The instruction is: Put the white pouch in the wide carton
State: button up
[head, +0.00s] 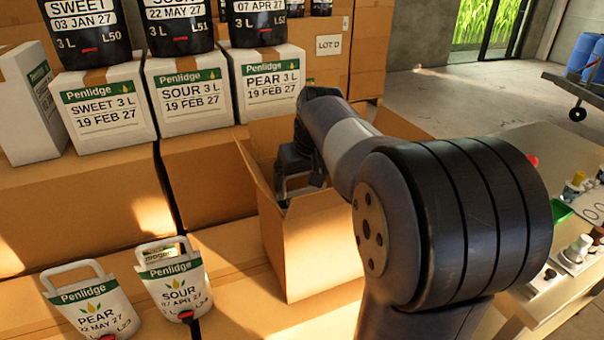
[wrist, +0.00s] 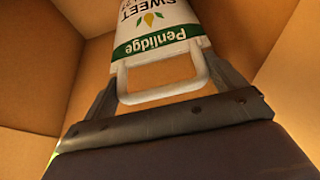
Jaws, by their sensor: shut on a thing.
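A white pouch (wrist: 155,35) with a green Penlidge band and the word SWEET fills the top of the wrist view. My gripper (wrist: 160,72) has its fingers on either side of the pouch's white loop handle and is shut on it. In the head view my gripper (head: 290,175) reaches down into an open carton (head: 315,250) with raised flaps. Brown cardboard walls surround the pouch in the wrist view. The pouch's lower end is cut off there, so I cannot tell whether it touches the carton floor. My arm covers part of the carton in the head view.
Two other white pouches, PEAR (head: 97,308) and SOUR (head: 175,283), stand front left. White Penlidge boxes (head: 192,95) with black pouches on top stand behind. A bench (head: 545,150) with controls is at right. Open floor lies behind it.

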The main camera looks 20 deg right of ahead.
jog(key=shift+f+b, duration=0.35)
jog(key=shift+f, duration=0.15)
jog(key=o, duration=1.8)
jog(key=shift+f, duration=0.1)
jog(key=shift+c, duration=0.2)
jog(key=shift+r, duration=0.3)
jog(key=v, duration=1.2)
jog(key=shift+r+p, duration=0.35)
jog(key=shift+p, duration=0.1)
jog(key=x, duration=0.9)
jog(key=b+x, duration=0.1)
jog(key=x, duration=0.3)
jog(key=shift+s+f, duration=0.2)
jog(key=shift+f, duration=0.15)
jog(key=shift+r, duration=0.4)
